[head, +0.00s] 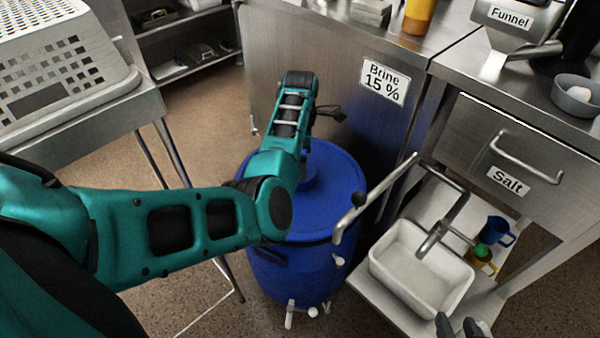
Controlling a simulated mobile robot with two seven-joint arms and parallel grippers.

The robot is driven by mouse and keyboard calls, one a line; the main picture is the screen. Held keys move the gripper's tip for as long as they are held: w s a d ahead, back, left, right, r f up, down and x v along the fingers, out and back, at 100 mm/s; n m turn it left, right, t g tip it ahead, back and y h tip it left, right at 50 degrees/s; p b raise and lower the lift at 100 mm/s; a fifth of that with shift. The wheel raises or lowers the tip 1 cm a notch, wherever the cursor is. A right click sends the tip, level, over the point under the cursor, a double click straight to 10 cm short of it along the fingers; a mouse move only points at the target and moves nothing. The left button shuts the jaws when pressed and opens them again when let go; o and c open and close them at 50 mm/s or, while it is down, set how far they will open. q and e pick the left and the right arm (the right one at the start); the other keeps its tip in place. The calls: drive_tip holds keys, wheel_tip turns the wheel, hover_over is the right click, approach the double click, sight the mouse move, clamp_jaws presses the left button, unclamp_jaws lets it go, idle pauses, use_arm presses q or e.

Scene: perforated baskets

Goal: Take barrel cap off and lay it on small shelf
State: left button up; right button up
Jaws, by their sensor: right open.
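The blue barrel (290,275) stands on the floor in the middle, with its blue cap (335,190) seated on top. My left arm passes over the cap and hides much of its left and far side. A small dark part that looks like my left gripper (330,112) shows beyond the arm, above the cap's far side; its jaws cannot be made out. My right gripper (460,328) is at the bottom right edge, open, with only its dark fingertips showing, apart from the barrel. A low pale shelf (385,308) is right of the barrel; which shelf is the small one is unclear.
A white basin (420,270) with a tap, a blue mug (495,233) and a green-and-yellow item (482,257) are on the low shelf. A metal bar (375,200) stands out beside the cap. A steel cabinet labelled Brine (300,45) is behind. A perforated basket (60,65) is left.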

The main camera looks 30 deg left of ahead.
use_arm(q)
wheel_tip(320, 180, down, 4)
drive_tip(key=shift+r+b, duration=0.2)
drive_tip(key=shift+b, duration=0.2)
drive_tip(key=c, duration=0.9)
